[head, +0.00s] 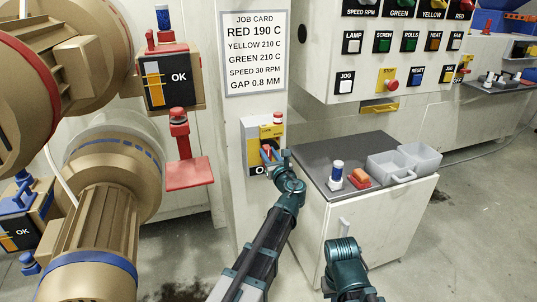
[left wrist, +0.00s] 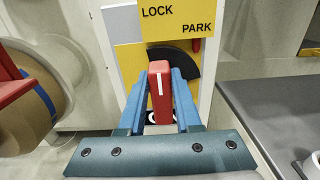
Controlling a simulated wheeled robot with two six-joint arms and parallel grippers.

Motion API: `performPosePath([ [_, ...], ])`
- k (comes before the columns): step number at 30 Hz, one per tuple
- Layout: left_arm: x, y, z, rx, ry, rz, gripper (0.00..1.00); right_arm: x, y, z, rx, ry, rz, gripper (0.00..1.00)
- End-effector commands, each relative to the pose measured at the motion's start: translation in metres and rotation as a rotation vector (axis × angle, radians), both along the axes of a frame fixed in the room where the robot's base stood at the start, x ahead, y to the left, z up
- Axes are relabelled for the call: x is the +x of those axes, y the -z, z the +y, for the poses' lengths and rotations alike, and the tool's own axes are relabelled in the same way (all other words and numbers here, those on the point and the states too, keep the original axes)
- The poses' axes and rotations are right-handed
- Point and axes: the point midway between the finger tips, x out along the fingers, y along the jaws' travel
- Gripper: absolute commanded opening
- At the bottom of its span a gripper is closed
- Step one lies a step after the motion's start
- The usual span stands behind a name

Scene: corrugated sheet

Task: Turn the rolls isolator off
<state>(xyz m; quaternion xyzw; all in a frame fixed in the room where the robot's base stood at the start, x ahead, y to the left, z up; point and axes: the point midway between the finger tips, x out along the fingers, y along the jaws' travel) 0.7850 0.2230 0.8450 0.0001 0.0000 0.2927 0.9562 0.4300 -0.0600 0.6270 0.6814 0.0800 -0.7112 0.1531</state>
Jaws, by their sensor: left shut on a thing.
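The isolator is a small white and yellow panel (head: 251,134) on a pale post. Its red handle (left wrist: 160,82) has a white line and stands about upright in the left wrist view. My left gripper (head: 268,155) is shut on this handle, with one blue finger on each side (left wrist: 160,95). A black sector (left wrist: 188,62) lies behind the handle, below the words LOCK and PARK. A small red part (left wrist: 196,45) shows under PARK. The lettering below the handle is mostly hidden by my gripper. A teal part of my right arm shows at the bottom, without its fingers.
A job card (head: 255,50) is above the isolator. A grey-topped cabinet (head: 335,147) to the right holds a blue-and-white bottle (head: 336,175), an orange block (head: 361,175) and grey bins (head: 390,166). A button panel (head: 375,62) is above. Large rolls machinery (head: 112,160) crowds the left.

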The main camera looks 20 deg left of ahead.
Motion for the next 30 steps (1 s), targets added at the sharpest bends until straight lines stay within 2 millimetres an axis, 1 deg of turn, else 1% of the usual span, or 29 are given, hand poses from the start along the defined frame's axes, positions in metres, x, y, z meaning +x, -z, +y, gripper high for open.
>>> performPosePath([
  [5, -0.001, 0.0, 0.0, -0.012, 0.0, -0.008, 0.0, 0.0, 0.0, 0.0, 0.0, 0.0, 0.0, 0.0],
  [11, -0.002, 0.001, 0.002, -0.08, 0.0, -0.054, 0.0, 0.0, 0.001, 0.0, 0.0, 0.0, 0.0, 0.0],
  [17, -0.004, 0.002, 0.006, -0.213, 0.0, -0.144, 0.0, 0.0, 0.002, 0.0, 0.0, 0.0, 0.0, 0.0],
  [30, -0.01, 0.007, 0.013, -0.561, 0.0, -0.379, 0.0, 0.0, 0.007, 0.0, 0.0, 0.0, 0.0, 0.0],
])
